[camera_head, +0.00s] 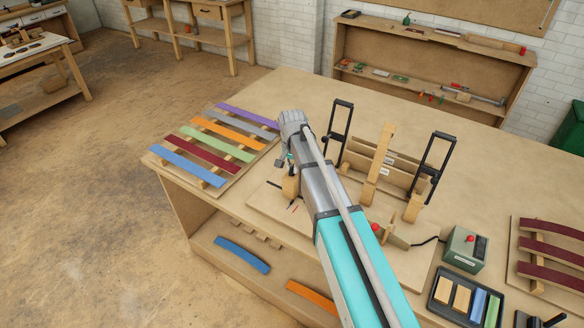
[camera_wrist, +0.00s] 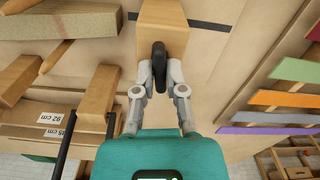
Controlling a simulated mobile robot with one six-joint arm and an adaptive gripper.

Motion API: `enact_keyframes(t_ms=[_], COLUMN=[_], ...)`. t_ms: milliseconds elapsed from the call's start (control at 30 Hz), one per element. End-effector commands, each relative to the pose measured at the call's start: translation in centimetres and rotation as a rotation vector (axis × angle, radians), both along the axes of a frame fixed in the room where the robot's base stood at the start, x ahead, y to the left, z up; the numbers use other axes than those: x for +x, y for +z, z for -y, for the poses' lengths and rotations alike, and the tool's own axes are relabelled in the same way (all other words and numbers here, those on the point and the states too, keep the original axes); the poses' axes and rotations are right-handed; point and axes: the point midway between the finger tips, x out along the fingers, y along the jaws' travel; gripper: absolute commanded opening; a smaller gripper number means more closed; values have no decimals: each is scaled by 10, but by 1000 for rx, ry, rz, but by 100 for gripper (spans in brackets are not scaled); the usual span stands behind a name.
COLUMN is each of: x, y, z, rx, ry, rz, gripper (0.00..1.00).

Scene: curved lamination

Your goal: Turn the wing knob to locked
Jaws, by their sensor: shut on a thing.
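The black wing knob (camera_wrist: 159,62) sits on the face of a wooden block (camera_wrist: 160,22) in the wrist view. It shows as a narrow dark shape between the fingertips. My gripper (camera_wrist: 159,72) is shut on the knob, one grey finger on each side. In the head view the block (camera_head: 290,188) shows beside my arm, near the left end of the wooden jig. There my arm hides the knob and most of my gripper. I cannot read the lock marks; a small red and dark mark (camera_head: 293,207) lies on the base below the block.
Coloured strips lie on a rack (camera_head: 216,185) left of my arm. Two black-handled clamps (camera_head: 340,125) and upright wooden forms (camera_head: 379,155) stand close on the right. A green control box (camera_head: 465,249) and a strip tray (camera_head: 441,308) are at the front right.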

Motion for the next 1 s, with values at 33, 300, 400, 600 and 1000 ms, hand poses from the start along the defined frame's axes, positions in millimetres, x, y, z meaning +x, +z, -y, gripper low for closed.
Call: enact_keyframes(t_ms=[33, 300, 400, 600, 1000], x=[0, 0, 0, 0, 0], y=[0, 0, 0, 0, 0], z=[0, 0, 0, 0, 0], rx=[0, 0, 0, 0, 0], ry=[-32, -155, -174, -186, -184], rz=[-1, -1, -1, -1, -1], gripper=[0, 0, 0, 0, 47])
